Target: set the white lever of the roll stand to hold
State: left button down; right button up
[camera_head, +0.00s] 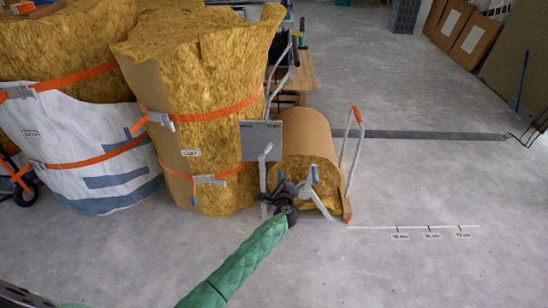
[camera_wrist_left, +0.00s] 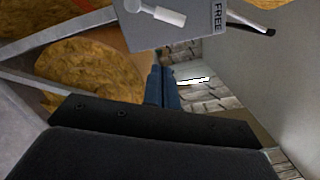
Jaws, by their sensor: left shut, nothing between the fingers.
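The roll stand (camera_head: 348,185) holds a yellow roll (camera_head: 303,160) with a brown face. Its grey plate (camera_head: 255,133) carries a label at each top corner; the wrist view shows the plate (camera_wrist_left: 185,40) close, with FREE readable. The white lever (camera_head: 266,152) sits low on the plate and points up, leaning slightly toward the FREE side. It also shows in the wrist view (camera_wrist_left: 163,14), its pivot near the top edge. My left gripper (camera_head: 310,178) is shut and empty, just below and right of the plate; its blue fingers (camera_wrist_left: 162,88) look apart from the lever. My right gripper is not in view.
Large strapped yellow rolls (camera_head: 195,100) stand close on the left. A white tube handle with a red grip (camera_head: 357,115) rises on the stand's right. Floor marks (camera_head: 430,234) lie at the right, with clear floor around them.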

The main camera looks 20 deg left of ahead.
aim_at(267, 150)
pick_arm(q)
jog(key=shift+w+d+m+h, duration=0.15)
jog(key=shift+d+m+h, duration=0.3)
jog(key=shift+m, duration=0.25)
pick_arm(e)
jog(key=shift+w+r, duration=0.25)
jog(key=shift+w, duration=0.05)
pick_arm(q)
jog(key=shift+w+a, duration=0.1)
jog(key=shift+w+a+r+p, duration=0.4)
jog(key=shift+w+a, duration=0.7)
jog(key=shift+w, duration=0.4)
jog(key=shift+w+a+r+p, duration=0.35)
jog(key=shift+w+a, duration=0.75)
jog(key=shift+w, duration=0.45)
jog(key=shift+w+a+r+p, duration=0.4)
jog(key=shift+w+a, duration=0.7)
jog(key=shift+w, duration=0.4)
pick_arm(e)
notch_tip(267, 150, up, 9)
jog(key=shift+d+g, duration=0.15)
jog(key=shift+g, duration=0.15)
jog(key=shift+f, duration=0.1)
